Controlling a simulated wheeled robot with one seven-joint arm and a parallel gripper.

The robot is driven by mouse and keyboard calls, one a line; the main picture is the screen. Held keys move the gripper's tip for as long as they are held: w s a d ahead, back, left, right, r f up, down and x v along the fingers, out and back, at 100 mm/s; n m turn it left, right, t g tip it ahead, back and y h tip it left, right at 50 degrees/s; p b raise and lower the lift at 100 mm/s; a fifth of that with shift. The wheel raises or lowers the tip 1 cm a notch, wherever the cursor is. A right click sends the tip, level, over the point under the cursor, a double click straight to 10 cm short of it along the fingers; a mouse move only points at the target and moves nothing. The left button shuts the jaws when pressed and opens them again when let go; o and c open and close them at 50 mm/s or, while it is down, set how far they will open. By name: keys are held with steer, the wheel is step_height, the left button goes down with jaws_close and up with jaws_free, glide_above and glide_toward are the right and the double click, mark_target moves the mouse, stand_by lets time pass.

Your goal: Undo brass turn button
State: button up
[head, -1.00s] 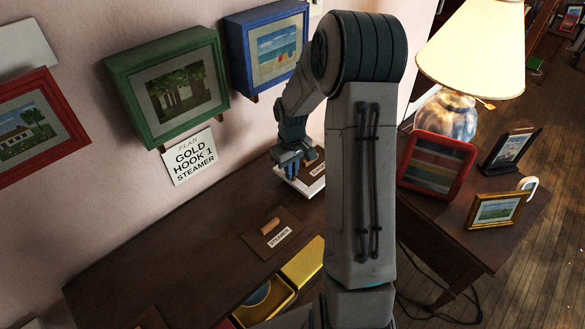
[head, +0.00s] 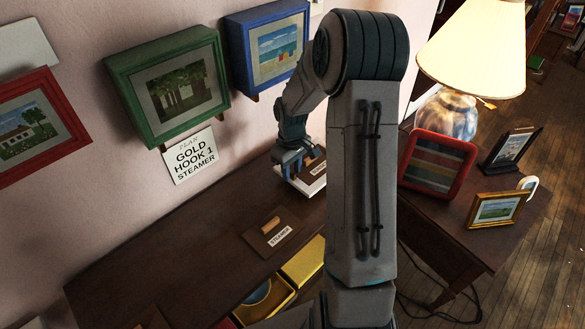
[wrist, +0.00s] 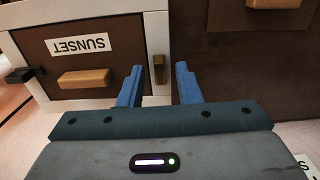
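The brass turn button (wrist: 159,69) is a small narrow tan-gold bar on the white rim (wrist: 156,30) of a frame. It lies along the rim, beside a brown back panel (wrist: 110,70) labelled SUNSET. My gripper (wrist: 160,70) is open, with one blue finger on each side of the button. I see gaps beside both fingers; contact is not visible. In the head view my gripper (head: 290,166) is low over the white-rimmed frame (head: 311,190) on the dark table, and the button is hidden there.
The SUNSET panel carries a wooden grip bar (wrist: 83,79), and a dark piece (wrist: 20,75) sits at the rim's other side. A STEAMER panel (head: 270,232) and a yellow open box (head: 302,266) lie nearby. Green (head: 168,85) and blue (head: 268,45) frames hang behind.

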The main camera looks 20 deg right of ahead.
mark_target(292, 172)
steer(key=shift+r, duration=0.1)
step_height(292, 172, up, 14)
steer(key=shift+f, duration=0.2)
stand_by(0.3)
stand_by(0.5)
